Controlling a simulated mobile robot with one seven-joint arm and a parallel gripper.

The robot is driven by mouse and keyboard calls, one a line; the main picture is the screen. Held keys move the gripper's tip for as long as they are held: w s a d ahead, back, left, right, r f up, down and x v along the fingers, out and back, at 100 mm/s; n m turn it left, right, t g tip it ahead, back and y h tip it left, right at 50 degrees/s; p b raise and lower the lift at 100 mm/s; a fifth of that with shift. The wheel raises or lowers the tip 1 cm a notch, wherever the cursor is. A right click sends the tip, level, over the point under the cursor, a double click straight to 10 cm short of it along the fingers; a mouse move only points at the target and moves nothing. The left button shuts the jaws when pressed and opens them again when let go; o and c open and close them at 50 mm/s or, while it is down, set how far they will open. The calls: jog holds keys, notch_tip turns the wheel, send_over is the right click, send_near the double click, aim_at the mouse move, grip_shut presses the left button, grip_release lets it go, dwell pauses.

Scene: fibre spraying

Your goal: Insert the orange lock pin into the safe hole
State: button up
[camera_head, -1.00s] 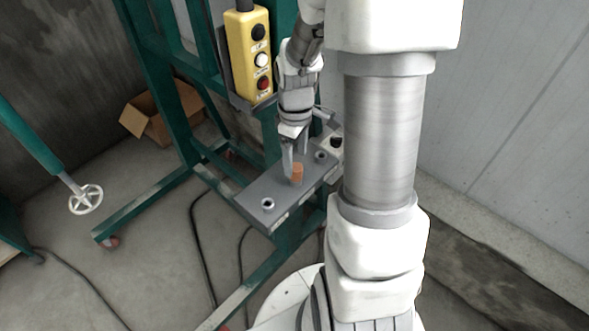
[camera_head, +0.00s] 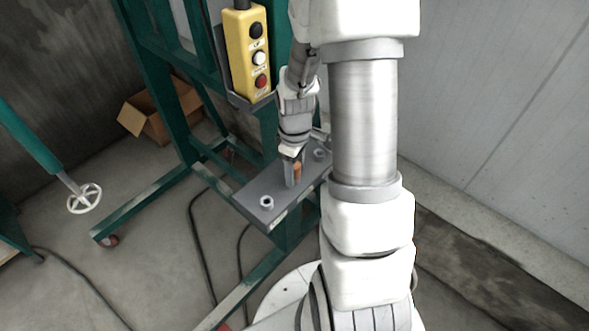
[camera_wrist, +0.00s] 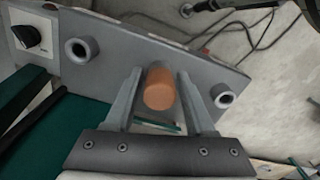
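The orange lock pin (camera_wrist: 160,88) stands on the grey metal plate (camera_wrist: 150,48), between two round sleeves with holes. One sleeve (camera_wrist: 82,49) is at the left and the other (camera_wrist: 222,95) at the right in the wrist view. My gripper (camera_wrist: 158,82) is open, with one finger on each side of the pin and visible gaps between. In the head view my gripper (camera_head: 292,180) is down at the plate, and the pin (camera_head: 297,170) is partly hidden by a finger. The head view shows a sleeve (camera_head: 267,202) at the plate's near end. I cannot tell which hole is labelled safe.
A black knob (camera_wrist: 27,36) sits on a panel beside the plate. A yellow button box (camera_head: 248,55) hangs above on the green frame (camera_head: 181,125). A handwheel (camera_head: 84,198) and a cardboard box (camera_head: 150,118) are at the left. Cables lie on the floor.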

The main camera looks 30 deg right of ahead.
grip_shut()
jog(key=shift+r, duration=0.1)
